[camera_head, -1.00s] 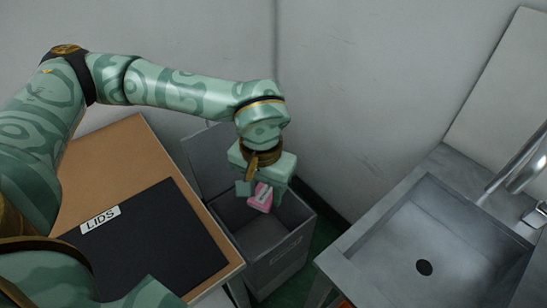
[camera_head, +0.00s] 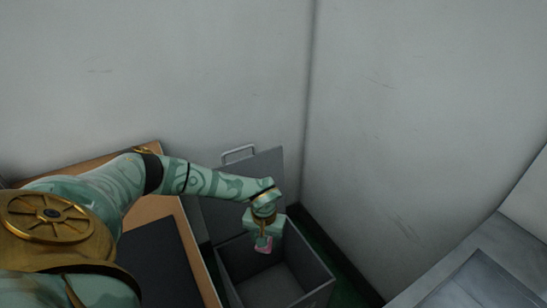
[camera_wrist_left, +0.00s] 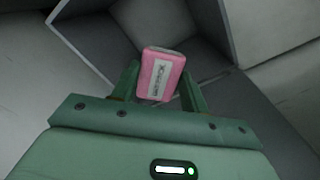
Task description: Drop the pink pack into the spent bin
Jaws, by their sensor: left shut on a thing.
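The pink pack (camera_head: 264,245) is a small pink block with a white label. My left gripper (camera_head: 262,240) is shut on it and holds it over the open mouth of a grey bin (camera_head: 318,290). In the left wrist view the pink pack (camera_wrist_left: 161,74) sits between the two green fingers of the left gripper (camera_wrist_left: 158,88), with the bin's inside (camera_wrist_left: 178,20) behind it. The bin's lid (camera_head: 262,168) stands raised at the back, with a handle on top. No label on the bin can be read now. My right gripper is not in view.
A wooden table with a dark mat (camera_head: 158,262) stands left of the bin. A grey counter with a sink (camera_head: 475,285) is at the lower right. Walls close in behind and to the right of the bin.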

